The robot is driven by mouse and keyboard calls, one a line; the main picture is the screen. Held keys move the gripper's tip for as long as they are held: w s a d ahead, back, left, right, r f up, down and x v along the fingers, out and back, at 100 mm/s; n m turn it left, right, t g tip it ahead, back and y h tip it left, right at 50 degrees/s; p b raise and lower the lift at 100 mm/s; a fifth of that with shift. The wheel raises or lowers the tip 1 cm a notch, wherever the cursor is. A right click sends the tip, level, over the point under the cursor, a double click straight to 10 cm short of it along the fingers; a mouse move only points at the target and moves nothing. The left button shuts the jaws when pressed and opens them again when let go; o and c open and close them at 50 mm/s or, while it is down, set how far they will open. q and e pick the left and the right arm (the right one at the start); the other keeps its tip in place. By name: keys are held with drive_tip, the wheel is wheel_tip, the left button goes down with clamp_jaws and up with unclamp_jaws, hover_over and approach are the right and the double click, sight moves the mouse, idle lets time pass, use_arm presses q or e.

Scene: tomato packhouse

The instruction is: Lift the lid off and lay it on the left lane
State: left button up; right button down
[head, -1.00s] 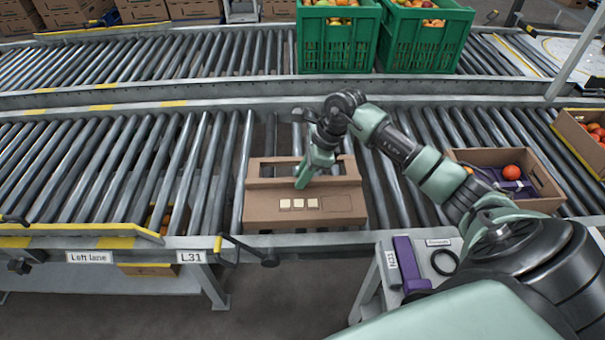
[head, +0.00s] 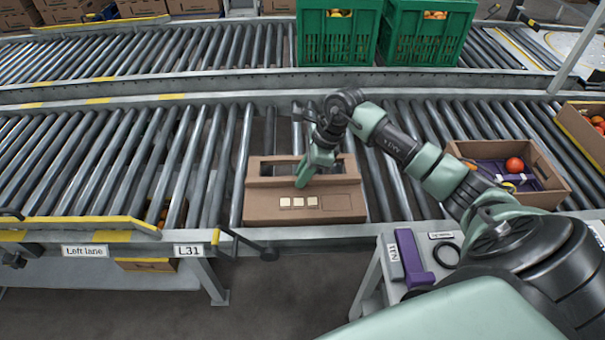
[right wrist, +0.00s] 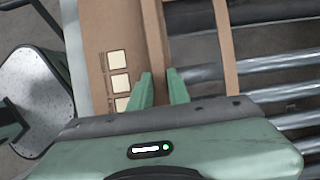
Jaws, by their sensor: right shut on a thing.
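A brown cardboard lid (head: 343,205) with three pale squares on its face is over the rollers at centre in the head view. A raised cardboard ridge and a long gap run along its far side. My right gripper (head: 301,183) reaches down onto that ridge. In the right wrist view, the gripper's fingers (right wrist: 160,92) sit on both sides of the ridge, and the squared panel of the lid (right wrist: 92,40) is beside them. I cannot tell whether the lid is clear of the rollers. The left lane's label (head: 85,251) is on the front rail at left. My left gripper is not in view.
An open carton (head: 552,192) with a red tomato and purple lining stands right of the lid, partly behind my arm. Green crates (head: 340,42) stand on the far conveyor. The rollers left of the lid (head: 90,150) are clear. A purple item (head: 407,255) lies on a side stand.

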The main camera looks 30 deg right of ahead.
drive_tip(key=c, duration=1.3)
unclamp_jaws()
drive_tip(key=shift+c, duration=1.4)
